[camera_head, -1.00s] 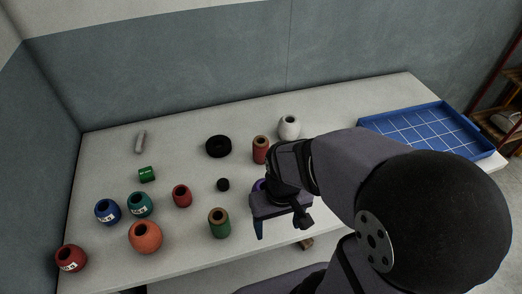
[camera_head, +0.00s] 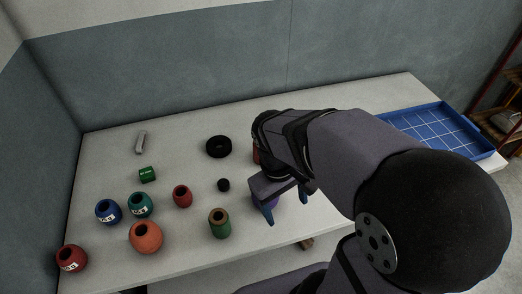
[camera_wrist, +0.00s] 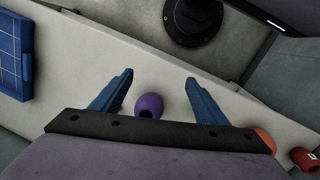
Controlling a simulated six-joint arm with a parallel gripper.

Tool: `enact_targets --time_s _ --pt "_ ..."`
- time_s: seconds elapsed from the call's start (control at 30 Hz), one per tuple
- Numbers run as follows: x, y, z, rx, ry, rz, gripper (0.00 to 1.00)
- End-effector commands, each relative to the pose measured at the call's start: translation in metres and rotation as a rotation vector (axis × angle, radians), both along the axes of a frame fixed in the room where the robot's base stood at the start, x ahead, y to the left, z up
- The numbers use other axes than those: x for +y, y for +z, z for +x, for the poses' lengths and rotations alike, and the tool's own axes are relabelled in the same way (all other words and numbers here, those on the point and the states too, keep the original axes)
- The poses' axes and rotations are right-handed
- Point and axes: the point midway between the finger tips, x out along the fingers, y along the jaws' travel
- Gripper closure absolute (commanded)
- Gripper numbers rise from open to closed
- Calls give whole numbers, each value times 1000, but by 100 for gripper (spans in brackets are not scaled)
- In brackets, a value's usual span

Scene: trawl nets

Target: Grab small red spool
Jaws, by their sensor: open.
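A red spool with a tan top (camera_head: 256,156) stands toward the back of the table. In the head view my arm hides most of it, and I cannot make it out in the wrist view. A smaller, rounded red piece (camera_head: 182,196) stands left of the middle. My gripper (camera_head: 288,208) is open, with its blue fingers pointing down near the front edge, right of the rounded red piece and in front of the spool. In the wrist view a purple float (camera_wrist: 149,106) shows between the spread fingers of my gripper (camera_wrist: 160,78); I cannot tell its distance from them.
A green spool (camera_head: 219,223), black puck (camera_head: 223,185), black ring (camera_head: 218,147), green box (camera_head: 147,174) and grey rod (camera_head: 140,142) lie around. Blue (camera_head: 108,211), teal (camera_head: 140,204), orange (camera_head: 146,237) and dark red (camera_head: 71,258) floats stand left. A blue tray (camera_head: 437,128) is right.

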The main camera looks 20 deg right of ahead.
Motion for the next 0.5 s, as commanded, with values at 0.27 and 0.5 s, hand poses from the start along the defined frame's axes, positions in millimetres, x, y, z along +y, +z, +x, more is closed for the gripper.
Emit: enact_targets --time_s 0.27,0.5 --pt "-30 2 48 119 385 -222 32" --pt "-46 4 145 303 932 -560 32"
